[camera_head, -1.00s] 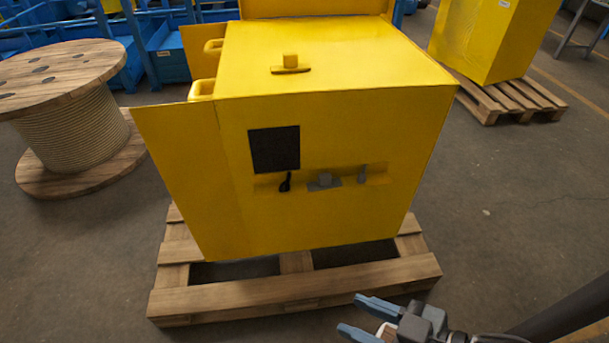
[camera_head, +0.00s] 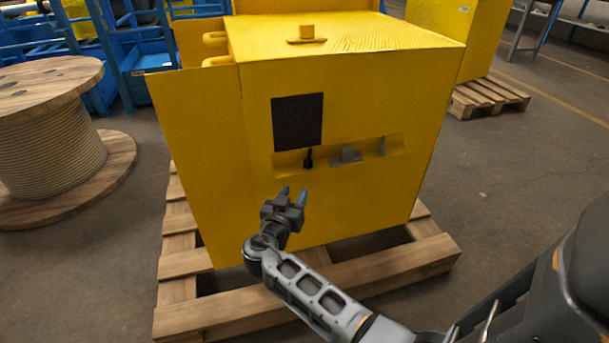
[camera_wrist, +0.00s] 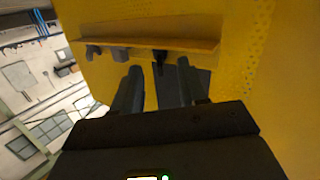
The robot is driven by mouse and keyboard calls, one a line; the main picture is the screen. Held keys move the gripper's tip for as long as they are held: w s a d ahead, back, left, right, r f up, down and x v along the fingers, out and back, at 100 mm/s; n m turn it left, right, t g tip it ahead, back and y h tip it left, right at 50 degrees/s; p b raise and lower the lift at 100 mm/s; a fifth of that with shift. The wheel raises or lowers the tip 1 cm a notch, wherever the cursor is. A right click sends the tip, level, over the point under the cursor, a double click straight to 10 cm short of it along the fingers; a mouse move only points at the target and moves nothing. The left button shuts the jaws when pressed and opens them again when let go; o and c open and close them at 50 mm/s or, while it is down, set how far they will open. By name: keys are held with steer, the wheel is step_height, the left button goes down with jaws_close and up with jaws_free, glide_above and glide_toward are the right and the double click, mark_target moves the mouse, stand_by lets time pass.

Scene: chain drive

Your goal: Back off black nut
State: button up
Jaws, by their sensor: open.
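The black nut (camera_head: 308,160) is a small dark piece with a tail in a shallow recess on the front of the yellow box (camera_head: 365,95), at the recess's left end. In the wrist view the black nut (camera_wrist: 159,58) shows just beyond the fingertips, roughly between them. My gripper (camera_head: 292,193) is open and empty, in front of the box, a little below and left of the nut. It points up toward the recess and appears apart from the nut. In the wrist view my gripper (camera_wrist: 158,70) has a clear gap between its two fingers.
A grey block (camera_head: 346,155) and a small grey piece (camera_head: 381,146) sit right of the nut in the recess. A black square panel (camera_head: 297,122) is just above. The box stands on a wooden pallet (camera_head: 225,318). A cable spool (camera_head: 50,130) stands at the left.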

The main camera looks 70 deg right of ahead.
mark_target(305, 164)
steer(key=d, duration=0.3)
steer(key=w+d+r+m+g+h, duration=0.1)
steer(key=d, duration=0.3)
steer(key=d+r+m+g, duration=0.1)
steer(key=d, duration=0.2)
steer(key=shift+w+d+r+b, duration=0.2)
steer(key=shift+d+r+b, duration=0.05)
steer(key=shift+d+b, duration=0.1)
steer(key=shift+a, duration=0.1)
jaws_close()
